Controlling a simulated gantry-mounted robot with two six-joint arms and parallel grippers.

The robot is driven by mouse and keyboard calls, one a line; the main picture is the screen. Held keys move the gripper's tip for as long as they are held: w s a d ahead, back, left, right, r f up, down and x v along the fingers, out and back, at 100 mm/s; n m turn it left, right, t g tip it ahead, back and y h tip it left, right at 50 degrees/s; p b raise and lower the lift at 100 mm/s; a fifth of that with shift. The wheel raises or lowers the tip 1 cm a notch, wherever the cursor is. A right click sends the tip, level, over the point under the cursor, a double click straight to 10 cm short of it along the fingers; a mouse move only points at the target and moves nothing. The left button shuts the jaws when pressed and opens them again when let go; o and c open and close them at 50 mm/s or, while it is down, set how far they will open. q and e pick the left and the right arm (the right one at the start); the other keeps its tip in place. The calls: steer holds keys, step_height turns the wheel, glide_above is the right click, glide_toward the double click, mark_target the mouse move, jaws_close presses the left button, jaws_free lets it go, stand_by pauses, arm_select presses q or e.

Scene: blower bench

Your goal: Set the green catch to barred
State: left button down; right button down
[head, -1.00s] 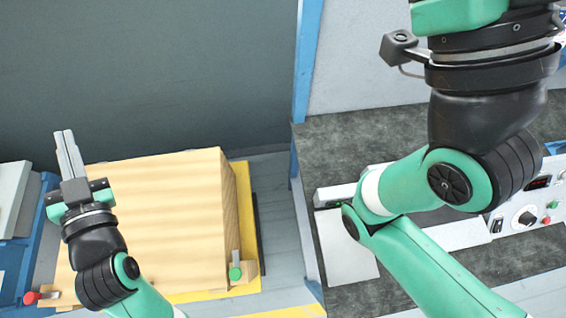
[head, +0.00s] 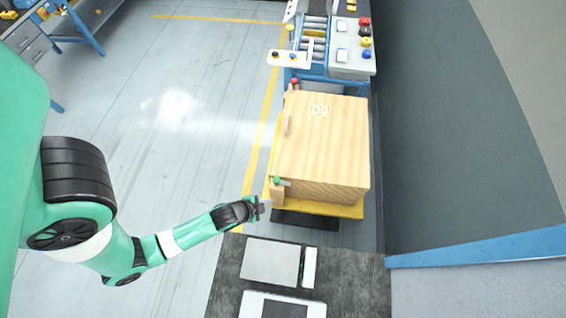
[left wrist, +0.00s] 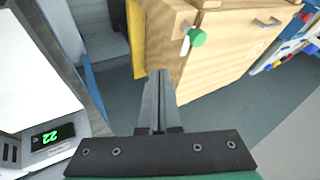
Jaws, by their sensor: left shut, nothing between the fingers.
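The wooden cabinet (head: 325,140) stands on a yellow base in the middle of the head view. The green catch (head: 278,181) is a green knob on a small mount at its near left corner. In the left wrist view the green knob (left wrist: 197,38) sits beside a pale metal piece on the wood, near the top. My left gripper (head: 265,208) is just below and left of the catch in the head view, apart from it. In the left wrist view its fingers (left wrist: 159,76) are together and empty, pointing towards the cabinet. My right gripper is not in view.
A red catch (head: 294,81) is at the cabinet's far corner, and a handle (head: 287,126) is on its front. A dark bench top (head: 228,275) with a grey panel is nearby. A button console (head: 350,60) stands behind. Floor left of the cabinet is clear.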

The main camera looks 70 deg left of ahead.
mark_target(282, 182)
arm_select(q)
steer(key=shift+w, duration=0.1)
steer(key=shift+w+a+f+b, duration=0.6)
steer(key=shift+w+a+f, duration=0.45)
steer(key=shift+w+f, duration=0.2)
steer(key=shift+w+a+f+b, duration=0.6)
steer(key=shift+w+a+f, duration=0.45)
steer(key=shift+f, duration=0.35)
steer(key=shift+w+a+f+b, duration=0.6)
steer(key=shift+w+a+f, duration=0.4)
steer(key=shift+w+f, duration=0.3)
